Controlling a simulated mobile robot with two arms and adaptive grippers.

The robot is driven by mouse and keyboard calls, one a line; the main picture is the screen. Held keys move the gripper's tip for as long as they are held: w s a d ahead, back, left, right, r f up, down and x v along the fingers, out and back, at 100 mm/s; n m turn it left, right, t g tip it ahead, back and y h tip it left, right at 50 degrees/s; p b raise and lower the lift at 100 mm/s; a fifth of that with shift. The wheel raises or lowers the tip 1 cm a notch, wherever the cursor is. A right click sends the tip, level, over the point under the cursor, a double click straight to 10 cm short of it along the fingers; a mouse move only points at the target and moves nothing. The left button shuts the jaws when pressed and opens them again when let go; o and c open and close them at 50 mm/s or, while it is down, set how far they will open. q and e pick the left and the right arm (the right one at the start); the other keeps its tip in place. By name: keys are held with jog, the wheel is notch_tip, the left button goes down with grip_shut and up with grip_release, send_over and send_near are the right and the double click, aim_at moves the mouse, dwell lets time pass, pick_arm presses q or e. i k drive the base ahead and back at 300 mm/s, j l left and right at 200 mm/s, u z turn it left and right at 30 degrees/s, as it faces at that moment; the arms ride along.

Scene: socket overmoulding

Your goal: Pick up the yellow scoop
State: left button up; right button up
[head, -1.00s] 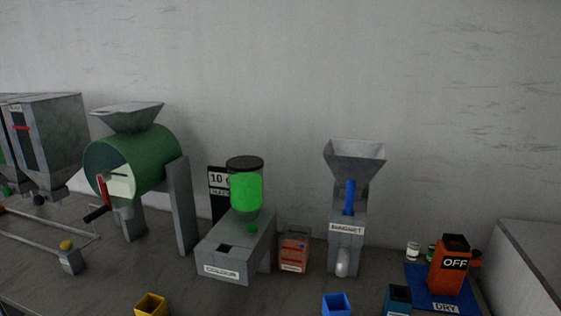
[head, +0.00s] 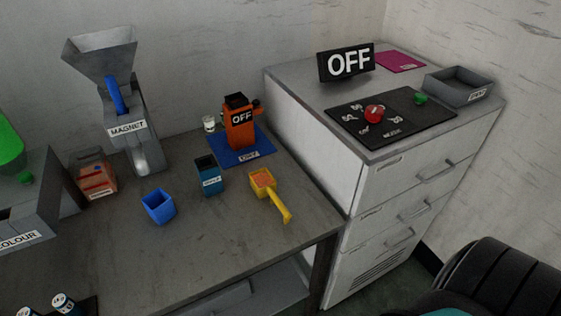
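The yellow scoop (head: 263,183) lies on the grey workbench near its right end in the head view. Its bowl holds something orange-pink, and its handle points toward the front right. It stands just right of a dark teal container and in front of the blue mat. Neither of my grippers shows in the head view.
Near the scoop are the teal container (head: 209,178), a blue cup (head: 158,207) and an orange device marked OFF (head: 239,128) on a blue mat (head: 255,152). A white drawer cabinet (head: 313,131) stands beyond the bench's right end. The front bench surface (head: 205,250) is clear.

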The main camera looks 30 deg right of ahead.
aim_at(263, 183)
jog(key=z, duration=0.95)
